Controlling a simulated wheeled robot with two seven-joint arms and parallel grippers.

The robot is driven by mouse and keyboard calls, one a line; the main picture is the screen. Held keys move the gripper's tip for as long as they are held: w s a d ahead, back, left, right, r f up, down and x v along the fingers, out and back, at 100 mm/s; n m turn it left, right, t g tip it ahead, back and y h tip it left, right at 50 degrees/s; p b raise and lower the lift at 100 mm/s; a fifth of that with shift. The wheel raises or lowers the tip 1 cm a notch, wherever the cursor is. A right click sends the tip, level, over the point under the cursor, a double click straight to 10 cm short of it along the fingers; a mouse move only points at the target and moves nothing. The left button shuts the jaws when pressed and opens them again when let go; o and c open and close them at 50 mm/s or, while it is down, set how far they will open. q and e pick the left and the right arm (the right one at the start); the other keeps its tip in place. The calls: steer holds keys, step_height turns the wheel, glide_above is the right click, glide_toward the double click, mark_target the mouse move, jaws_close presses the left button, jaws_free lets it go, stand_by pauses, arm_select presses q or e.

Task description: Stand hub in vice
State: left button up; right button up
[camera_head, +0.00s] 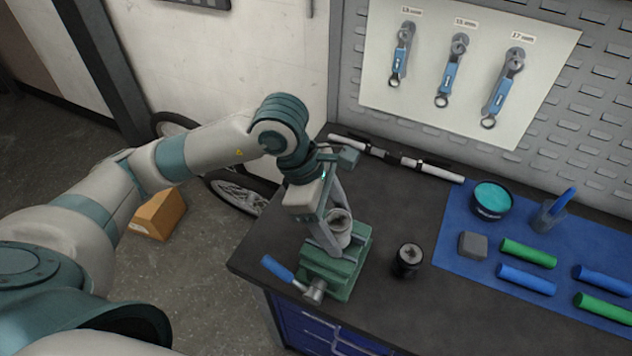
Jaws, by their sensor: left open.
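The green vice (347,284) is at the table's front left corner, with a blue-handled screw at its front. A silver-grey hub (341,227) stands upright at the top of the vice, between or just behind my left gripper's fingers. Whether its lower end sits between the jaws is hidden. My left gripper (334,238) reaches down over the vice with its fingers apart. I cannot tell whether a finger touches the hub. My right gripper is not in view.
A short black cylinder (408,259) stands right of the vice. A blue mat (455,238) holds a teal tin (492,200), a grey block (472,245) and several blue and green grips. A silver bar (432,169) lies at the back. Wrenches hang above.

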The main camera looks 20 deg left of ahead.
arm_select(q)
steer(key=b+v, duration=0.3)
steer(key=v, duration=1.3)
steer(key=shift+r+b, duration=0.35)
